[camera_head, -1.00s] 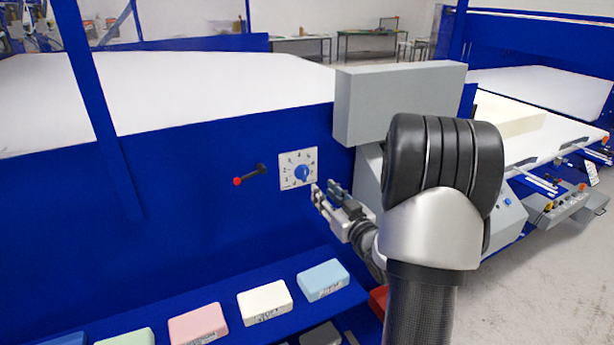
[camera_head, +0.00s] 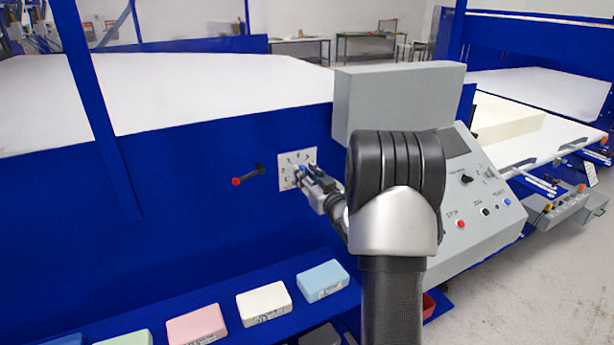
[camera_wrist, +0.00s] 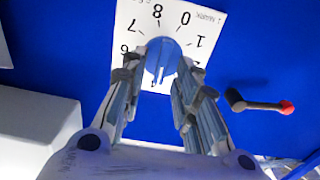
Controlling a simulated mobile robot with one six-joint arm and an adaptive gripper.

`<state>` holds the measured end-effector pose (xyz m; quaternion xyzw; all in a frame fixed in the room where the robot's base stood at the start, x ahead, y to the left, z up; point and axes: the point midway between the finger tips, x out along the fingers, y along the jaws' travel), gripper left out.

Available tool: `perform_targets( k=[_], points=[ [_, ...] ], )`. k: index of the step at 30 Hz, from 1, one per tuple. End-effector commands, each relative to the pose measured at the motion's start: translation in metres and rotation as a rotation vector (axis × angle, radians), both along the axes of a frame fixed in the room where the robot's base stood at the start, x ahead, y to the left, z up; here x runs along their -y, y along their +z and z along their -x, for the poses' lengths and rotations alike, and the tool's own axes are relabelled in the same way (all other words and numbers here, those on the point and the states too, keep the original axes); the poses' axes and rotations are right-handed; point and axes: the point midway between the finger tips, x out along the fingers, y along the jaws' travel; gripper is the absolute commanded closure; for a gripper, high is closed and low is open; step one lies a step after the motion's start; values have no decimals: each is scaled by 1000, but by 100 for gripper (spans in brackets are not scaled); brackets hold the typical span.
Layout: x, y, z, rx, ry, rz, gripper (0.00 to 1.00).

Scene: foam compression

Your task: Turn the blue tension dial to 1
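The blue tension dial (camera_wrist: 161,55) sits on a white plate (camera_wrist: 113,72) with printed numbers, upside down in the wrist view. A pale line on the dial points down in that view, toward the 4; the 1 is at its upper right. My gripper (camera_wrist: 163,75) is open, with one finger on each side of the dial and small gaps showing. I cannot tell how deep the fingertips reach over it. In the head view my gripper (camera_head: 305,175) covers much of the dial and of the plate (camera_head: 285,172).
A black lever with a red knob (camera_head: 237,181) sticks out left of the plate. A grey control panel (camera_head: 478,200) stands at right, below a grey box (camera_head: 395,103). Several coloured foam blocks lie on a blue shelf below, including a light blue one (camera_head: 322,280).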

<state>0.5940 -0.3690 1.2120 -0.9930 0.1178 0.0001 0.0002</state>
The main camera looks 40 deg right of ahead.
Motion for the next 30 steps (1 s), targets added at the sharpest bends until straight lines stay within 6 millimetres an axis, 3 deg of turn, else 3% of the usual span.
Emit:
perform_targets(
  k=[12,30],
  points=[
    [0,0,0,0,0,0,100],
    [-1,-2,0,-17,0,82,100]
  ],
)
